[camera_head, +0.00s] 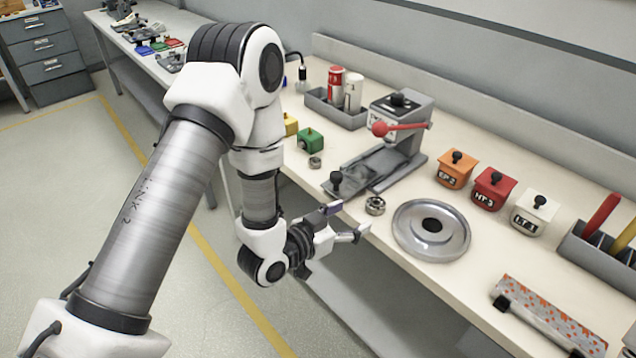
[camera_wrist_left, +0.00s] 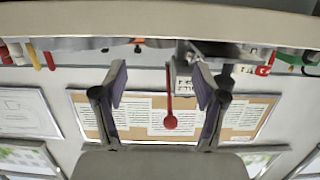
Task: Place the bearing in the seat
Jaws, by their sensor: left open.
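A small metal bearing (camera_head: 375,205) lies on the bench near its front edge. To its right is a round grey metal disc (camera_head: 405,232) with a dark central hole, which looks like the seat; the hole looks empty. My left gripper (camera_head: 348,219) is open and empty, just left of the bearing at the bench's front edge, apart from it. In the left wrist view the left gripper (camera_wrist_left: 165,88) has its two fingers spread with nothing between them. I cannot make out the bearing there. My right gripper is not in view.
Behind the bearing stands a grey press (camera_head: 400,140) with a red-knobbed lever. A small metal ring (camera_head: 315,162) lies left. Orange (camera_head: 456,170), red (camera_head: 492,188) and white (camera_head: 533,212) knobbed blocks stand behind the disc.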

